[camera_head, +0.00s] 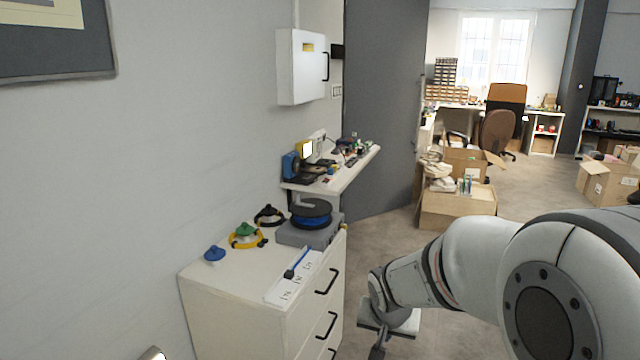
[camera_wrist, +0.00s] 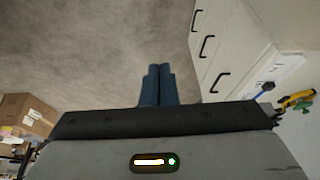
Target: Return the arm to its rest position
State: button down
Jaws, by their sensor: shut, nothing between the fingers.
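My arm reaches in from the right edge of the head view. My gripper (camera_head: 378,352) hangs low in front of the white drawer cabinet (camera_head: 230,312), over the floor, and its fingertips are cut off or hard to see there. In the wrist view my gripper (camera_wrist: 156,70) shows its two dark blue fingers side by side, closed together with nothing between them. Only grey floor (camera_wrist: 110,45) lies beyond the fingertips. The cabinet (camera_wrist: 240,45) stands to the right of them in the wrist view, apart from the fingers.
On the cabinet are a blue knob-like piece (camera_head: 214,254), a yellow ring with a green top (camera_head: 245,236), a dark spool (camera_head: 311,213) and a white strip with a blue-handled tool (camera_head: 295,268). A cluttered shelf (camera_head: 340,178) is behind. Cartons (camera_head: 458,208) stand on the floor.

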jog(key=s+d+r+n+g+p, duration=0.1)
jog(key=s+r+p, duration=0.2)
jog(key=s+r, duration=0.4)
jog(key=s+r+n+g+p, duration=0.1)
jog(key=s+r+n+p, duration=0.1)
jog(key=s+r+p, duration=0.2)
jog(key=s+r, duration=0.3)
jog(key=s, duration=0.5)
jog(key=shift+d+n+y, duration=0.3)
jog(key=shift+d+y, duration=0.05)
jog(key=shift+y, duration=0.05)
